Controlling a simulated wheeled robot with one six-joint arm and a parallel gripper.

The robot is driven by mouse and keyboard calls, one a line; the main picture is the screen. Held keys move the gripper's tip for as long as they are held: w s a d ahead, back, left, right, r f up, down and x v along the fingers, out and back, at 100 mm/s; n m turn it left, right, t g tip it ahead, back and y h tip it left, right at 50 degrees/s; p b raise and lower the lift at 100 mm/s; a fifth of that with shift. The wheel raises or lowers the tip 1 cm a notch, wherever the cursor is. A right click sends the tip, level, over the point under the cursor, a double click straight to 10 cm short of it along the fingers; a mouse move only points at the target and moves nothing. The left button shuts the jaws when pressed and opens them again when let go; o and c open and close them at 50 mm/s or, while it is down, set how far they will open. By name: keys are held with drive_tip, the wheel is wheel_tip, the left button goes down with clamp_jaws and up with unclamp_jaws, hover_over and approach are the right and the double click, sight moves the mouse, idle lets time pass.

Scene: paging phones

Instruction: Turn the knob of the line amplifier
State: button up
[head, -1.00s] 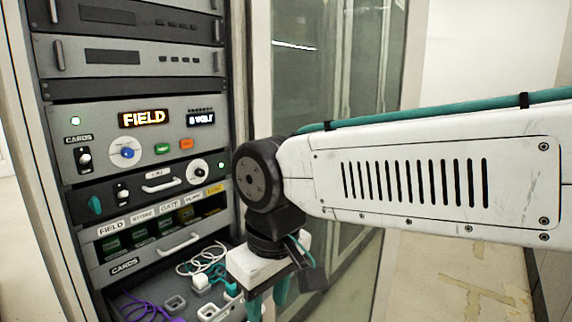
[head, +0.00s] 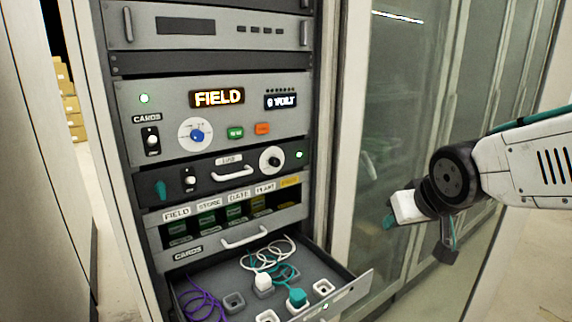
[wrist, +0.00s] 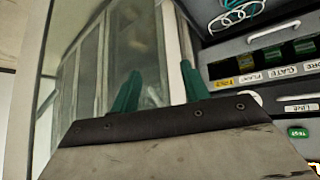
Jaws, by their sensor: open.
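The unit labelled LINE (head: 229,160) sits in the rack below the FIELD panel. Its black knob (head: 271,159) on a white dial is at the right end, beside a small green light. My gripper (head: 391,222) is open and empty, well to the right of the rack, in front of the glass doors. In the wrist view the two teal fingers (wrist: 160,88) stand apart with nothing between them. The LINE label (wrist: 300,107) shows at the right edge there; the knob is not clearly visible.
The FIELD panel (head: 170,92) above has a blue knob (head: 197,135). Glass cabinet doors (head: 400,130) stand to the right. The space between my gripper and the rack looks clear.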

drive_tip(key=w+a+r+n+t+y, duration=0.1)
drive_tip(key=w+a+n+t+y, duration=0.3)
drive_tip(key=w+a, duration=0.75)
drive_tip(key=n+t+y, duration=0.1)
drive_tip(key=t+y, duration=0.2)
drive_tip(key=y, duration=0.3)
approach(277, 162)
drive_tip(key=x, duration=0.8)
drive_tip(key=shift+w+a, duration=0.2)
drive_tip(key=shift+w, duration=0.05)
drive_tip(key=c, duration=1)
